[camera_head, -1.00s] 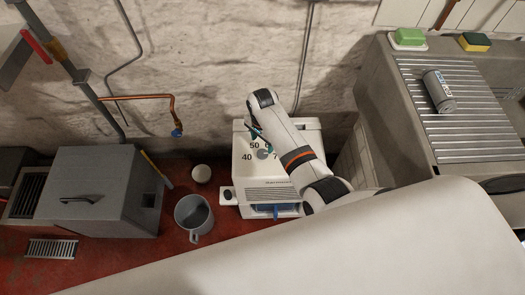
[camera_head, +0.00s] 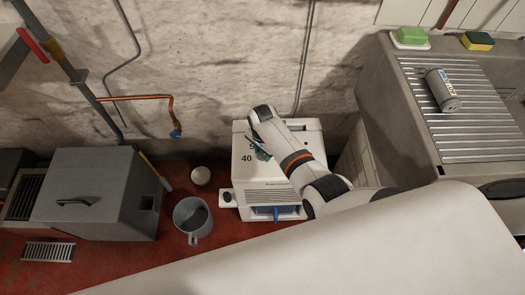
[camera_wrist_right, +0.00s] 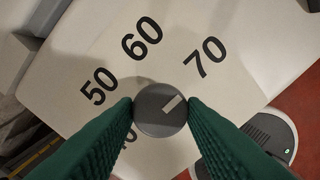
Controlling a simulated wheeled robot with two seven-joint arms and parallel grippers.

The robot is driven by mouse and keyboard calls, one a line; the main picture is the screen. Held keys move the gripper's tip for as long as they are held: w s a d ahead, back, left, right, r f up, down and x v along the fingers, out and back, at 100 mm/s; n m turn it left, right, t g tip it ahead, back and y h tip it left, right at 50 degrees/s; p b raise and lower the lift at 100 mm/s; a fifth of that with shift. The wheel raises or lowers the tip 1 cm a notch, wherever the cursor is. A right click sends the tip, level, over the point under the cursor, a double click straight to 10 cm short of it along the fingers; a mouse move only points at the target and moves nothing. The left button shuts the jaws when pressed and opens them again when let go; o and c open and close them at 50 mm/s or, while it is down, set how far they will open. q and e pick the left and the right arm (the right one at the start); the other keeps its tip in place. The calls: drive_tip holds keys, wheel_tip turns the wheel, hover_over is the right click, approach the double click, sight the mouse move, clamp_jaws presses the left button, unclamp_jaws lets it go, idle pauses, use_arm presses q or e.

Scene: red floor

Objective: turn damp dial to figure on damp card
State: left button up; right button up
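The white damp machine (camera_head: 262,198) stands on the red floor against the wall. Its grey dial (camera_wrist_right: 160,112) is on the top face, with a light pointer mark aimed to the upper right, near or slightly right of the 70. The figures 50, 60 and 70 show in the right wrist view, and another is partly hidden by a finger. My right gripper (camera_wrist_right: 161,107) has its green fingers on either side of the dial, apparently touching it. In the head view my arm covers the dial. My left gripper is out of view. I cannot make out a damp card.
A grey lidded box (camera_head: 85,195) is farther left. A stone sink (camera_head: 405,120) with a can (camera_head: 442,90) is on the right.

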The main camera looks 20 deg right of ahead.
drive_tip(key=shift+c, duration=0.6)
drive_tip(key=shift+r+n+p, duration=0.15)
drive_tip(key=shift+n+p, duration=0.5)
drive_tip(key=shift+n, duration=0.35)
drive_tip(key=n+p, duration=0.1)
drive_tip(key=n, duration=0.2)
drive_tip(key=n+p, duration=0.1)
drive_tip(key=n, duration=0.3)
drive_tip(key=shift+n+p, duration=0.35)
drive_tip(key=shift+n, duration=1.05)
drive_tip(key=o, duration=1)
